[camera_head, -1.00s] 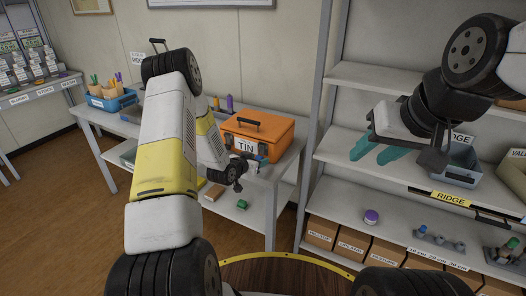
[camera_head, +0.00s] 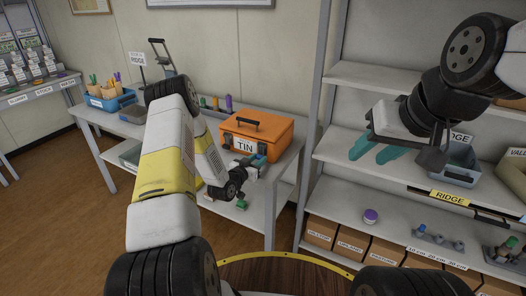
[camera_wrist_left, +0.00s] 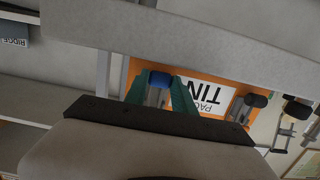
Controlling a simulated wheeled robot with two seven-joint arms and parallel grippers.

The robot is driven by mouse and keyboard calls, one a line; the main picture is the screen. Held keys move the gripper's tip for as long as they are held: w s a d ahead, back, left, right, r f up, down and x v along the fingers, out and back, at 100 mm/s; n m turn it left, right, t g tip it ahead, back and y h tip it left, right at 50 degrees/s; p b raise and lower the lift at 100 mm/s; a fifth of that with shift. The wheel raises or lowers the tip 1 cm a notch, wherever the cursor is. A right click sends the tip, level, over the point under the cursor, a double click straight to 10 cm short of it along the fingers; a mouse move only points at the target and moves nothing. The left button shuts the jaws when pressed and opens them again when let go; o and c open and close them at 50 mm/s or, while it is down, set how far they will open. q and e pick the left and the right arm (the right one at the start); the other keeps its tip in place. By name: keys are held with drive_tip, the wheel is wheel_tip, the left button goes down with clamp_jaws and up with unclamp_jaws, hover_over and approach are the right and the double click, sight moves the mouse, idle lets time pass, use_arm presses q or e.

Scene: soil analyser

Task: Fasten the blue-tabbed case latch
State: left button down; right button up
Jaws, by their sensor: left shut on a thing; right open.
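The orange case (camera_head: 272,128) with a black top handle and a TIN label stands on the grey bench. The blue-tabbed latch (camera_wrist_left: 159,80) is on the case's front face, beside the label, in the left wrist view. My left gripper (camera_head: 255,164) is at the case's front, low on its right side. In the left wrist view its teal fingers (camera_wrist_left: 160,95) are on either side of the latch, shut on it. Whether the latch is hooked cannot be told. A second, dark-tabbed latch (camera_wrist_left: 248,105) is beyond the label. My right gripper (camera_head: 375,149) is open and empty before the shelves.
A blue tub of tools (camera_head: 110,101) and a small stand with several coloured pieces (camera_head: 215,104) are on the bench. A green block (camera_head: 241,205) is on the lower shelf. Right shelves hold a grey-blue bin (camera_head: 459,167), a purple-lidded jar (camera_head: 370,216) and several boxes.

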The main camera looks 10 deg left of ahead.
use_arm(q)
drive_tip(key=c, duration=1)
unclamp_jaws()
drive_tip(key=shift+c, duration=0.2)
drive_tip(key=v, duration=0.7)
drive_tip(key=shift+s, duration=0.35)
drive_tip(key=shift+a+r, duration=0.1)
drive_tip(key=shift+r, duration=0.05)
